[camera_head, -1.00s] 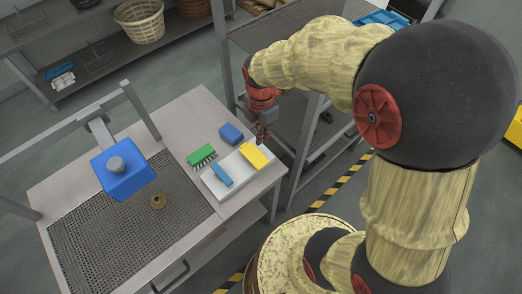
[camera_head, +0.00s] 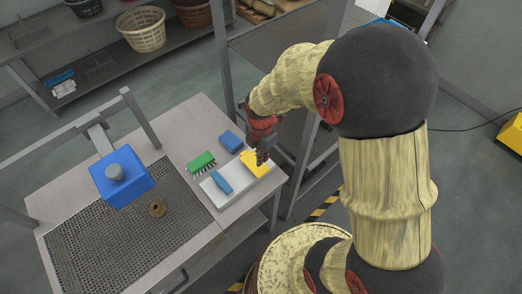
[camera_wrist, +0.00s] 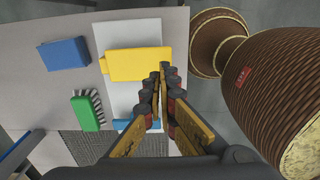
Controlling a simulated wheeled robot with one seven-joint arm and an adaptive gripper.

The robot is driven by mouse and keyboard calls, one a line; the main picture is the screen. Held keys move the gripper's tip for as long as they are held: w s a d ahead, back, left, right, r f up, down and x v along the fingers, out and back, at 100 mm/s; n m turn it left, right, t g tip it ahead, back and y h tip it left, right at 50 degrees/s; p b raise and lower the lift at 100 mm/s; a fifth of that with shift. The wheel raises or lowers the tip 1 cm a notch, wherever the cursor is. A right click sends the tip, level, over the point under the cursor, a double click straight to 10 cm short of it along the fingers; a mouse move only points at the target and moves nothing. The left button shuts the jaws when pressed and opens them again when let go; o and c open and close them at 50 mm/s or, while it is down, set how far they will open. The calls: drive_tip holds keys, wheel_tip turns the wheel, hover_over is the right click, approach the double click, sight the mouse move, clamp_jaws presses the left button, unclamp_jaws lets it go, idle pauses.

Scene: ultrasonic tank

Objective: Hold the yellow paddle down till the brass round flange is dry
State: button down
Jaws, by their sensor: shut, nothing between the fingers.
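The yellow paddle (camera_head: 254,163) lies at the right end of a white base (camera_head: 212,193) on the table. It also shows in the wrist view (camera_wrist: 138,64). My gripper (camera_head: 262,158) is shut and empty, with its fingertips by the right part of the yellow paddle; I cannot tell whether they touch it. In the wrist view my fingertips (camera_wrist: 160,68) overlap the yellow paddle's edge. The brass round flange (camera_head: 157,209) sits on the perforated grating, just right of the blue box-shaped head (camera_head: 122,179). Whether it is wet cannot be told.
A blue paddle (camera_head: 221,181) is on the same white base. A green brush (camera_head: 201,161) and a blue block (camera_head: 231,141) lie beside it on the table (camera_head: 190,120). The grating (camera_head: 110,237) fills the table's left part. A metal rack stands behind my arm.

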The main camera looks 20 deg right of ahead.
sight(261, 169)
wheel_tip(261, 169, down, 5)
drive_tip(key=shift+f+b, duration=0.1)
drive_tip(key=shift+b, duration=0.2)
